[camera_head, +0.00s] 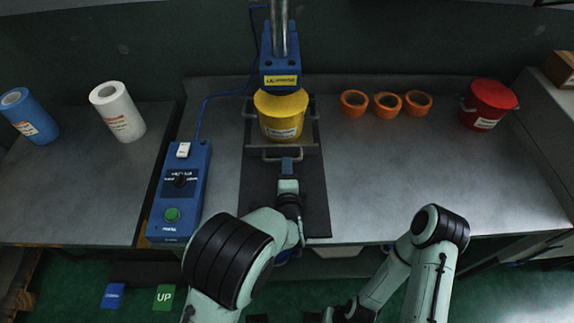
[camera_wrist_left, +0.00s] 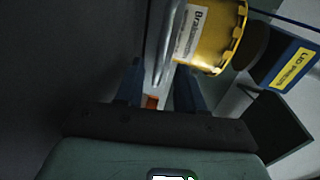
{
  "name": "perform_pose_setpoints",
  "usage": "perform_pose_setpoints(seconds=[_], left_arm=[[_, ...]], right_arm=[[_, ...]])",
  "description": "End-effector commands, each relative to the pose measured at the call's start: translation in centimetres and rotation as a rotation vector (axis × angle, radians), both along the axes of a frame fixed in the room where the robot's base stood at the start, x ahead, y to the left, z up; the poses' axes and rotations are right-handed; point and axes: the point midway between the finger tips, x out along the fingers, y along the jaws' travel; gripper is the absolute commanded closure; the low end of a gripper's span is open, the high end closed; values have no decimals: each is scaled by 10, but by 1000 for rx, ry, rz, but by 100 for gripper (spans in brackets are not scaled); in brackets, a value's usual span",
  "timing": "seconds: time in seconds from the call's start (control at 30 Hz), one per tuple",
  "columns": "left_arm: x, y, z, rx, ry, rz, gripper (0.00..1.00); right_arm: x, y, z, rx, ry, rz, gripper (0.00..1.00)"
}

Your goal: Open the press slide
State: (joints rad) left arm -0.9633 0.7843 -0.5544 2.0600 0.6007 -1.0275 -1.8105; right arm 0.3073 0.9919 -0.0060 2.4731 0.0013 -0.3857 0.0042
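The press (camera_head: 280,70) stands at the back of the bench with its blue head over a yellow tin (camera_head: 281,116). The tin sits on the press slide, whose grey handle bar (camera_head: 268,154) runs along its front. My left gripper (camera_head: 288,166) is at the handle, just in front of it. In the left wrist view, the gripper's two blue fingers (camera_wrist_left: 160,88) stand apart, with the grey handle (camera_wrist_left: 160,50) and the yellow tin (camera_wrist_left: 212,35) just beyond them. I see no firm contact with the handle. My right arm's wrist is at the bottom edge; its fingers do not show clearly.
A blue control box (camera_head: 180,190) with a green button lies left of the dark mat (camera_head: 315,200). Several orange rings (camera_head: 387,104) and a red tin (camera_head: 488,104) stand at the back right. White (camera_head: 118,111) and blue (camera_head: 29,116) rolls stand left. The bench's right front is clear.

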Motion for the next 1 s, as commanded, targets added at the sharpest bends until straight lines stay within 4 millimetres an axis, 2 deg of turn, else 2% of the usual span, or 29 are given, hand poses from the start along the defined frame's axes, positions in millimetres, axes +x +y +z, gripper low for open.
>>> perform_pose_setpoints(seconds=[0.1, 0.2, 0.5, 0.53, 0.63, 1.0], left_arm=[[14, 0, -3, 0, 0, 1, 62], [20, 0, -5, 0, 1, 0, 62], [22, 0, -5, 0, 1, -1, 62], [22, 0, -5, 0, 1, -1, 65], [22, 0, -5, 0, 1, -1, 98], [22, 0, -5, 0, 2, 0, 100]], right_arm=[[0, 0, 0, 0, 0, 0, 100], [0, 0, -1, 0, 0, 0, 100], [0, 0, 0, 0, 0, 0, 100], [0, 0, 0, 0, 0, 0, 100], [0, 0, -1, 0, 0, 0, 100], [0, 0, 1, 0, -1, 0, 100]])
